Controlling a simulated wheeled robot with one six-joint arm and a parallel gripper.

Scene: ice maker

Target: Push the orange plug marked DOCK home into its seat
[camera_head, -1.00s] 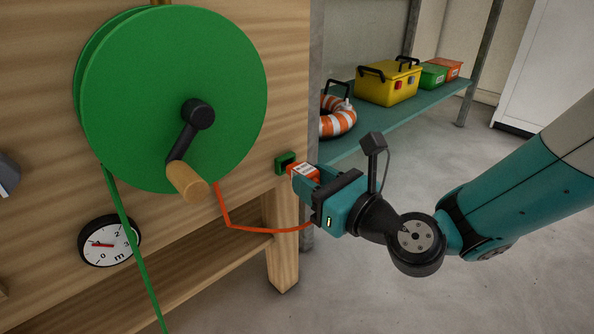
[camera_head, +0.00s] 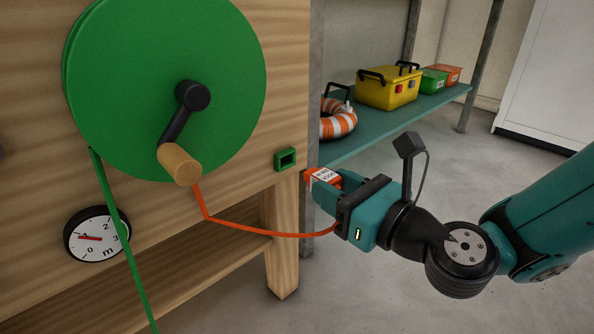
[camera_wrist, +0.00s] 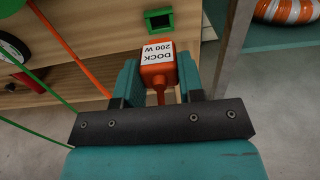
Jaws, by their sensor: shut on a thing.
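The orange plug (camera_head: 325,177) has a white label; in the wrist view its label reads DOCK 200 W (camera_wrist: 157,66). My gripper (camera_head: 330,184) is shut on it, with one teal finger on each side in the wrist view (camera_wrist: 160,84). An orange cord (camera_head: 262,233) runs from the plug's rear to the left. The green-rimmed seat (camera_head: 286,159) is on the wooden panel, left of and a little above the plug. It also shows in the wrist view (camera_wrist: 158,18), beyond the plug's front. A clear gap separates plug and seat.
A green reel (camera_head: 130,90) with a crank and wooden handle (camera_head: 179,164) stands out from the wooden panel (camera_head: 290,60). A dial (camera_head: 97,234) is below it. A teal shelf (camera_head: 430,106) behind holds a yellow box (camera_head: 388,90) and a striped ring (camera_head: 338,122).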

